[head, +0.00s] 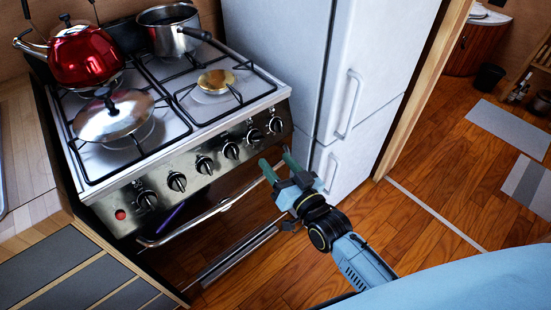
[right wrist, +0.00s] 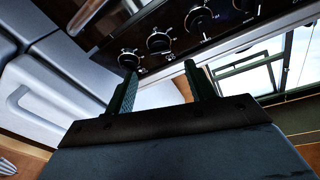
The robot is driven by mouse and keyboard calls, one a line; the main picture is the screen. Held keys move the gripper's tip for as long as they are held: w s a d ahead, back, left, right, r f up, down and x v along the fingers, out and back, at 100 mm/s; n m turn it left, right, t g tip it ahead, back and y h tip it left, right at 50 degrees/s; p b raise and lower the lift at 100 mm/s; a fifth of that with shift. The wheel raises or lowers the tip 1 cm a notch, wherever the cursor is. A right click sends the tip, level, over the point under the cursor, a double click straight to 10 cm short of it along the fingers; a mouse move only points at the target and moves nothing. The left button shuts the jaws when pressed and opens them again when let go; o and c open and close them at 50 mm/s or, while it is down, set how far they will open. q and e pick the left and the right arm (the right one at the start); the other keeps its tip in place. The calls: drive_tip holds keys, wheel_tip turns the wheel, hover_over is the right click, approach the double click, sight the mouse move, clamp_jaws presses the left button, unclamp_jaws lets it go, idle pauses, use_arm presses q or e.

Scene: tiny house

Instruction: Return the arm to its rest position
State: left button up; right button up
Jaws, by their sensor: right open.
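My right gripper (head: 277,171) is in front of the stove's right part, near the knobs and the oven handle in the head view. Its two green fingers are apart with nothing between them. In the right wrist view the open fingers (right wrist: 158,82) point toward the stove's knob panel (right wrist: 160,38). The right arm comes in from the lower right of the head view. My left gripper is not in view.
The stove (head: 190,165) bears a red kettle (head: 85,55), a pot (head: 170,30) and a lidded pan (head: 113,116). The oven handle (head: 205,217) sticks out in front. A white fridge (head: 345,60) stands right of the stove. The wooden floor (head: 440,170) at right is mostly clear.

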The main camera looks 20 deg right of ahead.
idle(0.3)
